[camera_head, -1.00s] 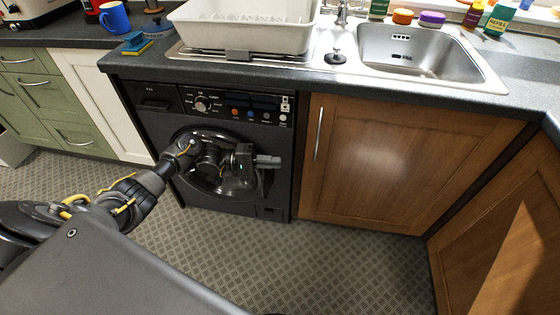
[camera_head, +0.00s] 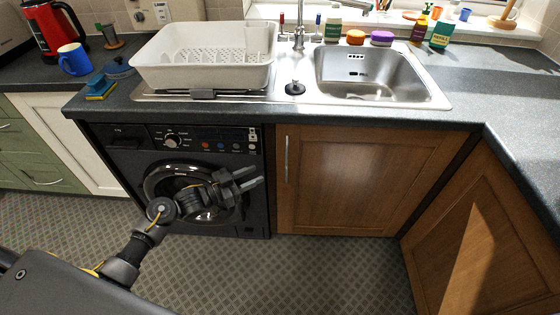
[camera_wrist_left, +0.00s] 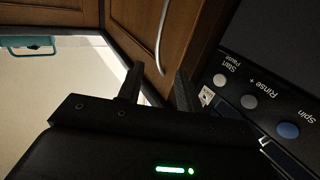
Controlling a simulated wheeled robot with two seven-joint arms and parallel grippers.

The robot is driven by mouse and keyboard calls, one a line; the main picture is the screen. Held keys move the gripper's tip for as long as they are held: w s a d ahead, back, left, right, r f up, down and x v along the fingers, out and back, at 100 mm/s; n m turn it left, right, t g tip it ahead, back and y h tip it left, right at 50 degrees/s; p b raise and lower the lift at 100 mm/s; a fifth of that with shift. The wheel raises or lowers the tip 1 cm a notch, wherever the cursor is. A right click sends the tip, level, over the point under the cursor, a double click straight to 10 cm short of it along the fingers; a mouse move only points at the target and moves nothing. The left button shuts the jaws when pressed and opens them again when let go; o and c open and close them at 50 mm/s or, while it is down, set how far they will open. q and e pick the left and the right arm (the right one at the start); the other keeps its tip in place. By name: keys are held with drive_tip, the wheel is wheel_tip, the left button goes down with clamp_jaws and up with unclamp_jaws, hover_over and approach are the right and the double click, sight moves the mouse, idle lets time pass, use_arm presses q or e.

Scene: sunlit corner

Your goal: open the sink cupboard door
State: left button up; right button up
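The sink cupboard door (camera_head: 360,185) is brown wood, shut, under the sink. Its upright metal bar handle (camera_head: 286,158) is near the door's left edge. My left gripper (camera_head: 258,176) is in front of the washing machine, to the left of the handle, fingers pointing right and apart. In the left wrist view, the two fingertips (camera_wrist_left: 157,74) are apart with nothing between them; the handle (camera_wrist_left: 162,38) shows beyond them, and they appear clear of it. My right gripper is in neither view.
A black washing machine (camera_head: 120,158) stands left of the door. Another wooden cupboard (camera_head: 470,245) stands at right, at an angle. The worktop (camera_head: 400,118) edge overhangs the door. A white dish rack (camera_head: 200,75) sits by the sink (camera_head: 375,70). The patterned floor (camera_head: 330,275) is clear.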

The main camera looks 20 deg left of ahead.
use_arm(q)
hover_over(281, 163)
drive_tip(key=s+d, duration=0.2)
drive_tip(key=s, duration=0.2)
drive_tip(key=shift+a, duration=0.2)
drive_tip(key=shift+s, duration=0.1)
drive_tip(key=shift+c, duration=0.5)
clamp_jaws()
drive_tip(key=shift+a, duration=0.15)
